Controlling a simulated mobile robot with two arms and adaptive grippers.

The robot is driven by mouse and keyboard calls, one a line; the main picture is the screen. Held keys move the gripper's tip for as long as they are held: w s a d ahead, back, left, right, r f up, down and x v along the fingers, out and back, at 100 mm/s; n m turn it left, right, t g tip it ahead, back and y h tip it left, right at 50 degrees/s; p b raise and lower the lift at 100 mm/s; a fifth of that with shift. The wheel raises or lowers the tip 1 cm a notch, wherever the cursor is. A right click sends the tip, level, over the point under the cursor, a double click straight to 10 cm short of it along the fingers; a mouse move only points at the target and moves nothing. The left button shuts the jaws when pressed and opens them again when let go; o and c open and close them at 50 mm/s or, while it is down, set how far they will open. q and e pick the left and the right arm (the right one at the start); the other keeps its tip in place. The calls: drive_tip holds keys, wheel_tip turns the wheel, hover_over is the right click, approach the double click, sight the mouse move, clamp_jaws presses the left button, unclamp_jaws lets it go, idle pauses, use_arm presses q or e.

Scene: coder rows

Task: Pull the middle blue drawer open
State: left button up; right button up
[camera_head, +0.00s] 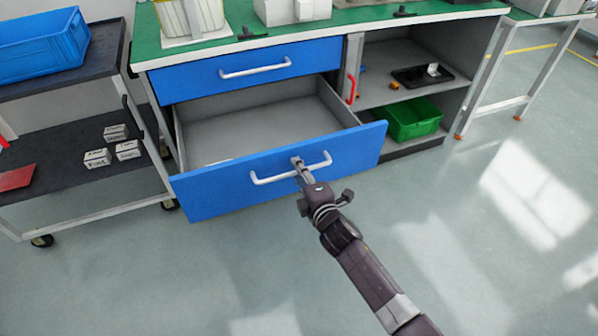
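The blue drawer (352,148) below the top blue drawer is pulled far out, and its grey inside (255,122) shows. Its front hides whatever is beneath it. My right gripper (298,164) is at the white bar handle (268,180) of this drawer, near the middle of the bar. Its fingers look closed around the bar. The top blue drawer (200,78) is shut, with its own white handle (255,71). My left gripper is not in view.
A dark cart (65,125) with a blue crate (40,45) and small white boxes (97,157) stands at left. A green bin (412,120) sits in the open shelf (375,92) right of the drawers. The floor (150,275) in front is clear.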

drive_tip(key=shift+s, duration=0.1)
drive_tip(key=v, duration=1.1)
drive_tip(key=shift+s+d, duration=0.15)
drive_tip(key=shift+s, duration=0.2)
drive_tip(key=shift+r, duration=0.1)
